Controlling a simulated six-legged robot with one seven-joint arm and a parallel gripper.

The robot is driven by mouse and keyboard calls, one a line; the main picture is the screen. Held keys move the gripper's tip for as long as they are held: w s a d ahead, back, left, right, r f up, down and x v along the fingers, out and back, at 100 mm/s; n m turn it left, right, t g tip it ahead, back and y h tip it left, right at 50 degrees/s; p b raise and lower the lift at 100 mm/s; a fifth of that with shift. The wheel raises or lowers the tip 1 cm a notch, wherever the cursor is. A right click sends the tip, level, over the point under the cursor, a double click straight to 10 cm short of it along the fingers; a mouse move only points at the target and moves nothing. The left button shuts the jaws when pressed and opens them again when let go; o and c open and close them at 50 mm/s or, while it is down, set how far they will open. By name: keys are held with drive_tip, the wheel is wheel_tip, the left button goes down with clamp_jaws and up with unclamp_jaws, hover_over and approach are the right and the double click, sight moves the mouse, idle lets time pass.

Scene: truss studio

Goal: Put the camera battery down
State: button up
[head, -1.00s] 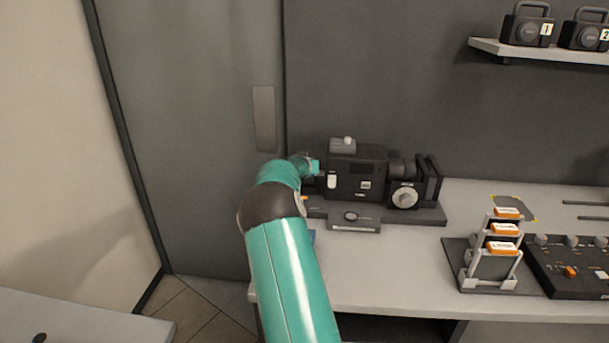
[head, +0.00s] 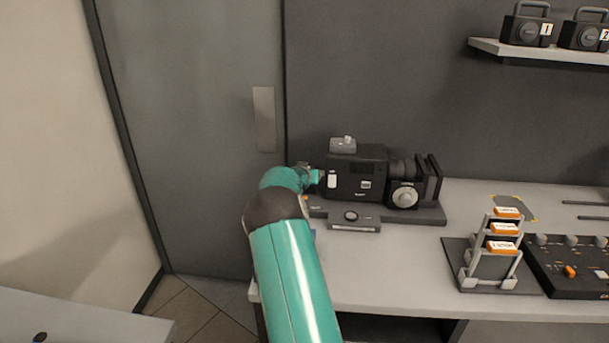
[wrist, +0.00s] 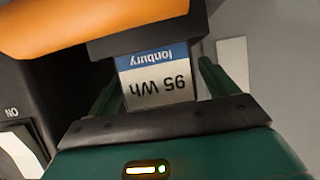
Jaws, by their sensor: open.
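The camera battery (wrist: 155,88) shows in the wrist view as a dark block with a blue and white label reading "Ionbury 95 Wh", upside down. My gripper (wrist: 160,76) is open, with one green finger on each side of the block; I cannot tell whether they touch it. An orange part (wrist: 95,22) lies above it in that view. In the head view, my gripper (head: 315,177) is at the left, rear end of the black film camera (head: 355,176), and the battery cannot be made out there.
The film camera stands on a dark base plate (head: 420,213) on a grey bench (head: 390,270). A rack (head: 492,268) of orange-topped batteries and a control panel (head: 575,262) stand to the right. A shelf (head: 550,52) hangs above. Bare bench lies in front of the camera.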

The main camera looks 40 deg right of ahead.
drive_tip(key=shift+s+a+r, duration=0.1)
drive_tip(key=shift+a+r, duration=0.1)
drive_tip(key=shift+r, duration=0.05)
drive_tip(key=s+a+r+n+y, duration=0.1)
drive_tip(key=s+a+r+y, duration=0.3)
drive_tip(key=a, duration=0.9)
drive_tip(key=s+a+r+n+t+y, duration=0.15)
drive_tip(key=s+a+r, duration=0.4)
drive_tip(key=a, duration=0.65)
drive_tip(key=s+a+r+n+g+y, duration=0.1)
drive_tip(key=s+a+r+n+y, duration=0.3)
drive_tip(key=a, duration=0.9)
drive_tip(key=s+a+n+g, duration=0.1)
drive_tip(key=s+a+n, duration=0.1)
drive_tip(key=s+a, duration=0.7)
drive_tip(key=s+a+n+g, duration=0.1)
drive_tip(key=s+a+g, duration=0.1)
drive_tip(key=s+a, duration=0.7)
drive_tip(key=s, duration=0.7)
drive_tip(key=shift+a+f+n, duration=0.15)
drive_tip(key=shift+f+n, duration=0.1)
drive_tip(key=shift+n, duration=0.1)
drive_tip(key=shift+y, duration=0.25)
